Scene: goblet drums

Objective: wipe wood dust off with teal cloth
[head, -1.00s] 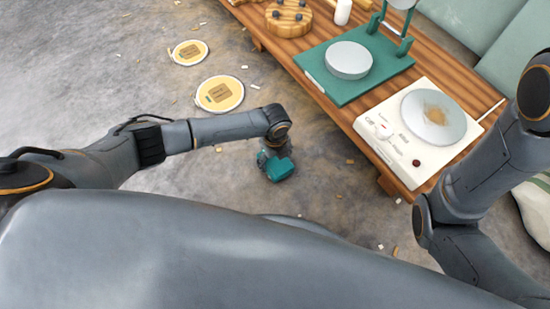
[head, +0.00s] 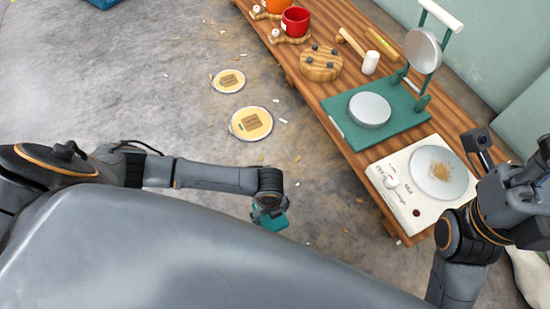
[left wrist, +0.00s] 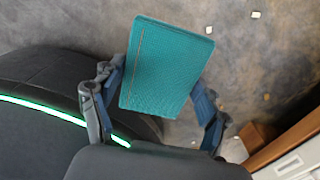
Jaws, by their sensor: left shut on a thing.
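My left gripper (head: 268,208) is shut on the folded teal cloth (head: 273,221) and holds it over the floor, left of the bench. In the left wrist view, the cloth (left wrist: 166,66) sits between the two fingers. A brown patch of wood dust (head: 441,171) lies on the round grey plate (head: 427,184) of the white machine (head: 398,202), at the bench's near end. My right gripper (head: 480,145) is by the machine's right side, above the bench. Its fingers are too unclear to tell open from shut.
On the wooden bench (head: 346,139) stand a green press (head: 340,112) with an upright hinged lid, a round wooden block (head: 321,63), a white-headed mallet (head: 370,62) and a red pot (head: 295,21). Two round yellow discs (head: 251,123) lie on the floor, with scattered chips.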

